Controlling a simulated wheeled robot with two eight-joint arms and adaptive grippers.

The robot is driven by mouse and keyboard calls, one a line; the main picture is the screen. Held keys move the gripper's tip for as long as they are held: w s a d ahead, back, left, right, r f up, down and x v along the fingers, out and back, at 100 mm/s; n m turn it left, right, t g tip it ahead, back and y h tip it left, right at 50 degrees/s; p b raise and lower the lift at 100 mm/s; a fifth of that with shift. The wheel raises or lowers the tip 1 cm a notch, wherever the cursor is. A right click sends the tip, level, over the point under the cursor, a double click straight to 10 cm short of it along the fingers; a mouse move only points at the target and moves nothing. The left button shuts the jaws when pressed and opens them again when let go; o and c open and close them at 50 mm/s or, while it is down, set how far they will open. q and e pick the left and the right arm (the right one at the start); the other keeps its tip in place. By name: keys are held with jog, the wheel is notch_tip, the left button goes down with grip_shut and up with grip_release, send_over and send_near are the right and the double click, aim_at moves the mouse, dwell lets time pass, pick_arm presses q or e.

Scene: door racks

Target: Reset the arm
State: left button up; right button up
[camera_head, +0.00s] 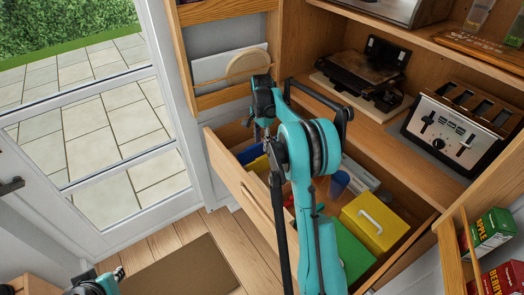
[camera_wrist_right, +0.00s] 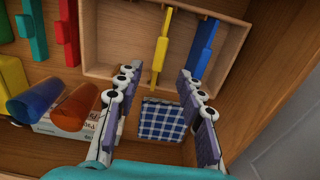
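My right arm reaches over the open wooden drawer (camera_head: 240,180). My right gripper (camera_head: 263,132) is above the drawer's far left part, and its fingers also show in the right wrist view (camera_wrist_right: 158,112). They are spread wide with nothing between them. A folded blue-and-white checked cloth (camera_wrist_right: 162,121) lies in the drawer below and is apart from them as far as I can tell. My left gripper (camera_head: 116,272) is low at the bottom left edge of the head view, away from the drawer. It is small and partly cut off, so its opening is unclear.
The drawer holds a yellow box (camera_head: 375,222), a blue cup (camera_head: 338,184), an orange cup (camera_wrist_right: 75,106) and a tray (camera_wrist_right: 125,68) with yellow and blue utensils. A toaster (camera_head: 462,125) and a grill (camera_head: 367,75) stand on the shelf above. A door rack (camera_head: 225,97) is behind.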

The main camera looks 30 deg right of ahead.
jog(key=shift+r, duration=1.05)
